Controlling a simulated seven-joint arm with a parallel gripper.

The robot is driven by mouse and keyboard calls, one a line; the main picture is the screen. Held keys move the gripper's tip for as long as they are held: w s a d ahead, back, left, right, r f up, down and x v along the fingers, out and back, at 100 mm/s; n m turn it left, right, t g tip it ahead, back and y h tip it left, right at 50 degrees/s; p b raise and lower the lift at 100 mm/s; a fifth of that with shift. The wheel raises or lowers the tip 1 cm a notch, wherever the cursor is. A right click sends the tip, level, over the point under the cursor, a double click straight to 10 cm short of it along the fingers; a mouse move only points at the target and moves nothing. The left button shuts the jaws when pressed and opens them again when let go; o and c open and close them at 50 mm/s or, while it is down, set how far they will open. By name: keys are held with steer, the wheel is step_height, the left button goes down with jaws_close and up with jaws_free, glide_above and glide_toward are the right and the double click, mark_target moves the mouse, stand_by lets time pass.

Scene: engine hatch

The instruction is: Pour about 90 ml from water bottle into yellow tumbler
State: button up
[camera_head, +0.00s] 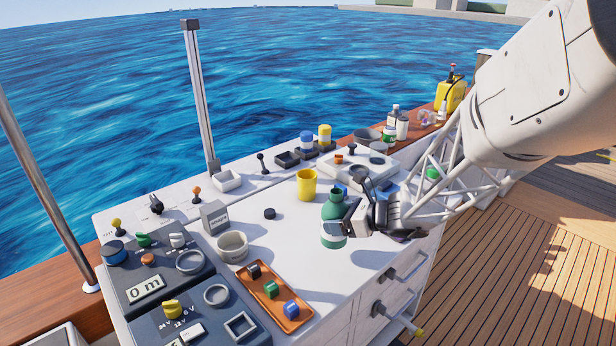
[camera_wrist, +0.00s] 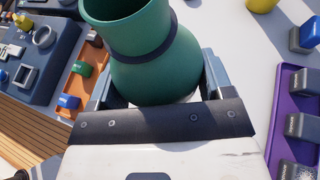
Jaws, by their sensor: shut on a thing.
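The water bottle (camera_head: 335,207) appears as a green vessel with a wide neck. My gripper (camera_head: 352,214) is shut on it from the right, and in the wrist view the bottle (camera_wrist: 150,65) sits between the fingers, with a dark ring at its neck. It looks about upright in the head view. Its water level is not visible. A white and green round part shows just below it; I cannot tell whether it belongs to the bottle. The yellow tumbler (camera_head: 307,185) stands upright on the white top, behind and left of the bottle, apart from it. The wrist view shows its edge (camera_wrist: 262,5).
An orange tray (camera_head: 266,311) with coloured blocks lies at the front. A white round container (camera_head: 232,247), a grey box (camera_head: 214,218) and a black puck (camera_head: 270,213) are to the left. A purple tray (camera_wrist: 284,125) is near the gripper. Clear white surface lies left of the bottle.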

steer(key=w+a+f+m+t+h, duration=0.2)
steer(key=w+a+m+t+h, duration=0.3)
steer(key=w+a, duration=1.1)
steer(key=shift+w+a+f+m+t, duration=0.2)
steer(key=shift+w+m+t, duration=0.6)
steer(key=shift+w, duration=0.95)
steer(key=shift+m+g, duration=0.4)
steer(key=shift+w+d+r+m+g+y, duration=0.15)
steer(key=shift+r+m+g+y, duration=0.15)
steer(key=shift+m+g+y, duration=0.95)
steer(key=shift+w+d+r+m+g+y, duration=0.25)
steer(key=shift+m+g+y, duration=0.4)
steer(key=shift+m, duration=1.25)
steer(key=shift+w+d+r+m+g+y, duration=0.1)
steer(key=shift+r+m+g+y, duration=0.2)
steer(key=shift+m+g+y, duration=0.95)
